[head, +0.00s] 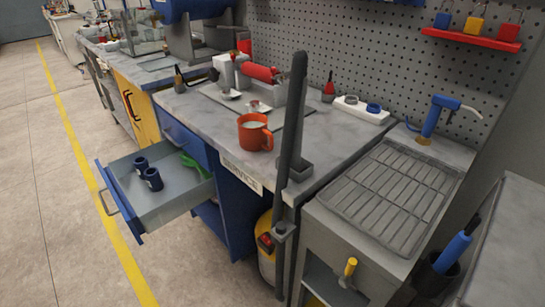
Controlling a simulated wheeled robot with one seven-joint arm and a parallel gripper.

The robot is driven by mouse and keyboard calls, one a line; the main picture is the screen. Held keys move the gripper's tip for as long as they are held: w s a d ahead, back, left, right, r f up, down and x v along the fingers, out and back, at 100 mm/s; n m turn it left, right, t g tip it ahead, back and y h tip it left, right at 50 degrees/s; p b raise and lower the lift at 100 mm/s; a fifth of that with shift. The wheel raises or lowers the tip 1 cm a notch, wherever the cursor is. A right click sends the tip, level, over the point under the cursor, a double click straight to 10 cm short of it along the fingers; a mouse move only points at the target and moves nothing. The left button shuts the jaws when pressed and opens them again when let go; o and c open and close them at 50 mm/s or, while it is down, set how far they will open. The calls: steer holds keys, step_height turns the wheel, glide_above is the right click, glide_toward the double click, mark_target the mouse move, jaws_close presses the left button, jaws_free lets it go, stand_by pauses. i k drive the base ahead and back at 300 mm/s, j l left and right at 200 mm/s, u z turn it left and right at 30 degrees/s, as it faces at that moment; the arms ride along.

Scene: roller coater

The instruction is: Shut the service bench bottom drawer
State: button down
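The service bench (205,118) has a grey top and blue fronts, with a "SERVICE" label on its near edge. Its lower drawer (166,207) is pulled far out to the left over the floor. The drawer has a blue front, grey inside walls and a bar handle (107,190) on its outer face. Two dark blue cylindrical pieces and a green item lie in it. A blue drawer front (184,140) above it looks closed. My gripper is not in view.
A dark grey upright post (291,130) stands at the bench's near corner. A yellow canister (266,250) is below it. An orange mug (254,131) stands on the bench top. A sink unit (385,195) is at right. The floor at left, with a yellow line, is clear.

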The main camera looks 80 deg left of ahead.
mark_target(144, 210)
steer(key=j+u, duration=0.15)
steer(key=u, duration=1.85)
steer(key=k+l+u, duration=0.1)
steer(key=u, duration=1.4)
steer(key=i+j, duration=0.25)
steer(key=i, duration=0.25)
steer(key=i+j, duration=0.25)
steer(key=i, duration=0.3)
steer(key=l+z, duration=0.05)
